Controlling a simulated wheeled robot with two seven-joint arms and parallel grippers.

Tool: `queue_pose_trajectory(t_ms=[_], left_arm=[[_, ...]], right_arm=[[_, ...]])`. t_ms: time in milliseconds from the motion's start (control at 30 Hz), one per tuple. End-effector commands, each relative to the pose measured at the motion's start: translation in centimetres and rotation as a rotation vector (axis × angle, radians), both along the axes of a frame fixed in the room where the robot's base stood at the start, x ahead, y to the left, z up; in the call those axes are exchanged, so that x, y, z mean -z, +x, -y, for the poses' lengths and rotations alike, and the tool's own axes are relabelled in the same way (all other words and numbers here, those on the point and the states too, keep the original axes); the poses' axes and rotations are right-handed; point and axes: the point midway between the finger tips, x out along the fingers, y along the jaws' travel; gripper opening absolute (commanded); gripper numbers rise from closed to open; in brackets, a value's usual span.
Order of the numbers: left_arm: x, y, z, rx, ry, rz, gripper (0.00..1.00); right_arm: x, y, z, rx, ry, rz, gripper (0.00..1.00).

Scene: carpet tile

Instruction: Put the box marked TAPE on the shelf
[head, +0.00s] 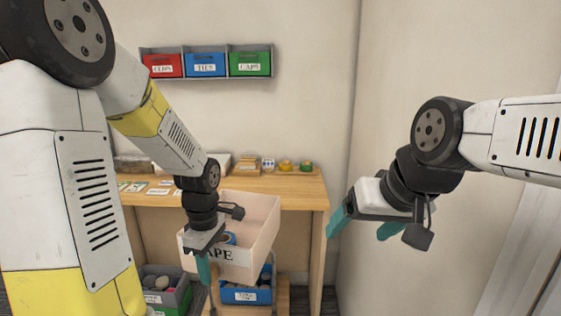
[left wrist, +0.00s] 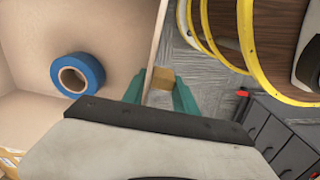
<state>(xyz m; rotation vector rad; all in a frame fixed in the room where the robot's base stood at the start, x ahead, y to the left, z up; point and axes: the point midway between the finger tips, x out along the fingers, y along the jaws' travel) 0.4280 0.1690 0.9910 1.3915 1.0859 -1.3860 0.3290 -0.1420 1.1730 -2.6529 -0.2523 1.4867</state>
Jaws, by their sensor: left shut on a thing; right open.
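The open-topped cream box marked with letters ending "APE" (head: 262,222) hangs tilted in front of the wooden desk; its first letter is hidden by my left gripper. My left gripper (head: 206,268) is shut on the box's wall, and the left wrist view shows the wall between its two teal fingers (left wrist: 159,95). A blue tape roll (left wrist: 78,73) lies inside the box. My right gripper (head: 361,229) is open and empty, to the right of the desk. A grey wall shelf (head: 227,47) holds red, blue and green labelled bins.
The wooden desk (head: 292,186) has small boxes and tape rolls (head: 305,165) along its back. A blue bin (head: 246,295) and a grey bin (head: 160,285) stand low beneath it. A plain wall closes off the right side.

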Motion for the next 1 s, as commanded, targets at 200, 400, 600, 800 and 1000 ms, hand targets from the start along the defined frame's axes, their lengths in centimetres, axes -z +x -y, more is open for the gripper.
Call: queue_pose_trajectory(t_ms=[200,400,600,800,1000], left_arm=[[1.3,1.7,0.1,0.216,0.004,-0.002,0.00],[3.3,3.9,0.3,0.510,0.004,-0.006,0.00],[6.3,6.8,0.9,0.931,0.000,-0.006,0.00],[8.6,8.6,1.3,1.223,-0.003,-0.002,0.00],[9.3,9.2,1.4,1.323,-0.004,0.000,0.00]], right_arm=[[0.0,0.0,0.0,0.000,0.000,0.000,0.82],[0.0,0.0,0.0,0.000,0.000,0.000,0.82],[0.0,0.0,0.0,0.000,0.000,0.000,0.82],[0.0,0.0,0.0,0.000,0.000,0.000,0.82],[0.0,0.0,0.0,0.000,0.000,0.000,0.82]])
